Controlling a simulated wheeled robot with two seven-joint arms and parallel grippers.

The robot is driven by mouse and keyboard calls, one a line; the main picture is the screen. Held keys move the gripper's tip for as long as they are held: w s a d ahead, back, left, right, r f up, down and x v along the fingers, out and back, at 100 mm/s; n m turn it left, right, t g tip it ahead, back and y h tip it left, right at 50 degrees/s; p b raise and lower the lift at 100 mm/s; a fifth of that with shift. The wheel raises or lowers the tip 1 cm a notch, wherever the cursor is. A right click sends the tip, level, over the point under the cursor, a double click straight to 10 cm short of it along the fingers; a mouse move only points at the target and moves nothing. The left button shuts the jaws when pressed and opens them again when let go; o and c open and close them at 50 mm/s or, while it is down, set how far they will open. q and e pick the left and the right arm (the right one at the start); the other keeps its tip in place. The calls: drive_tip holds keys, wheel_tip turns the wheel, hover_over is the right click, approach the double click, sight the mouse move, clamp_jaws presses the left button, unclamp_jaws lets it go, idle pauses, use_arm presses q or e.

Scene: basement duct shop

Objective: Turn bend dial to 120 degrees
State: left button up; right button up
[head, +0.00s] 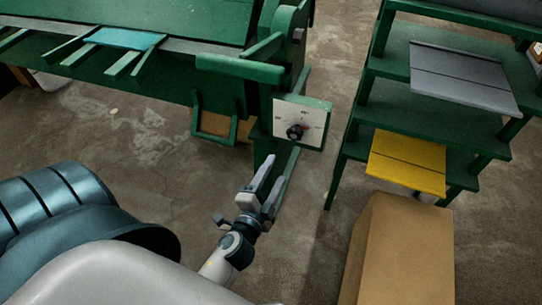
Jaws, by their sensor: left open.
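The bend dial is a black knob (294,131) on a pale marked plate (312,117). The plate sits on a green panel at the right end of the green bending machine (180,20). The marks on the plate are too small to read, so I cannot tell the dial's setting. My left gripper (272,180) is open and empty, below and a little left of the dial, apart from it in the picture. Its two grey fingers point up toward the panel. My right gripper is not in view.
A green shelf rack (400,110) stands at the right with a grey sheet (463,77) and a yellow sheet (407,160). A cardboard box (410,245) stands in front of it. A blue sheet (125,39) lies on the machine's left supports. Bare concrete floor (150,150) shows between.

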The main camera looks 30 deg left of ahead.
use_arm(q)
drive_tip(key=shift+v, duration=1)
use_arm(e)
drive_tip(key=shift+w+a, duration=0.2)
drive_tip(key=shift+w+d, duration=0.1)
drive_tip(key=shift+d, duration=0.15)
